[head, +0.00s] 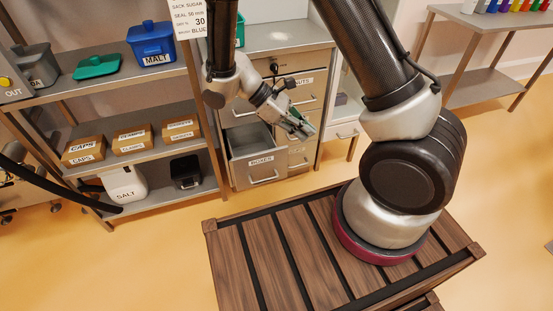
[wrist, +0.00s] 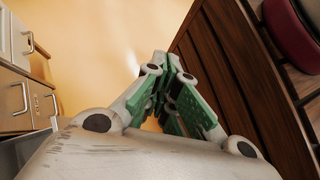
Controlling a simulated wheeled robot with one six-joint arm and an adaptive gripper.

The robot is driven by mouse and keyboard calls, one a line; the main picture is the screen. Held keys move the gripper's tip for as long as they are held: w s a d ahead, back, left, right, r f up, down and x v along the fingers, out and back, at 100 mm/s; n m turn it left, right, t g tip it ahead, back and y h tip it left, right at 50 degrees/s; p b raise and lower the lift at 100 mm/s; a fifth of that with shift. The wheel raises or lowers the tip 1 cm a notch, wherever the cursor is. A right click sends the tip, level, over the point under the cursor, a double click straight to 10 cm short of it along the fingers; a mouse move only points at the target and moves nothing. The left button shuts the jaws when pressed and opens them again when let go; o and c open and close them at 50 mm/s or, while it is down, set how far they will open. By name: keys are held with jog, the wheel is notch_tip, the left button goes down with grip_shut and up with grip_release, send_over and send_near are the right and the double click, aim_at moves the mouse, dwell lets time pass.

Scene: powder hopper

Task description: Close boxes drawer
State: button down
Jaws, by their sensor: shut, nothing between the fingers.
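The drawer labelled BOXES (head: 259,163) stands pulled out of the grey cabinet, low on its left side, in the head view. Its inside looks empty from here. Its front has a label and a bar handle. My gripper (head: 306,132) is above and to the right of the drawer, in front of the cabinet, apart from the drawer front as far as I can tell. In the wrist view my gripper (wrist: 172,90) has its green-padded fingers close together with nothing between them. Cabinet fronts with handles show at the left edge of that view.
Left of the cabinet is a shelf unit (head: 110,89) with bins, cardboard boxes, a SALT container (head: 125,186) and a black box (head: 186,172). My slatted wooden base top fills the foreground. Yellow floor (head: 175,235) is clear in front of the shelves.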

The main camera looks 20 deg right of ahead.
notch_tip(320, 180, down, 14)
jog(key=w+n+t+h, duration=0.25)
jog(key=n+h, duration=0.35)
jog(key=n, duration=0.3)
jog(key=n+t+y, duration=0.2)
jog(key=n+t, duration=1.4)
jog(key=n, duration=0.8)
send_near(282, 150)
jog(key=s+d, duration=0.1)
jog(key=d, duration=0.2)
jog(key=shift+g, duration=0.25)
jog(key=shift+w+r, duration=0.1)
jog(key=shift+w, duration=1)
jog(key=shift+w+r, duration=0.15)
jog(key=shift+w, duration=1)
jog(key=shift+d, duration=0.1)
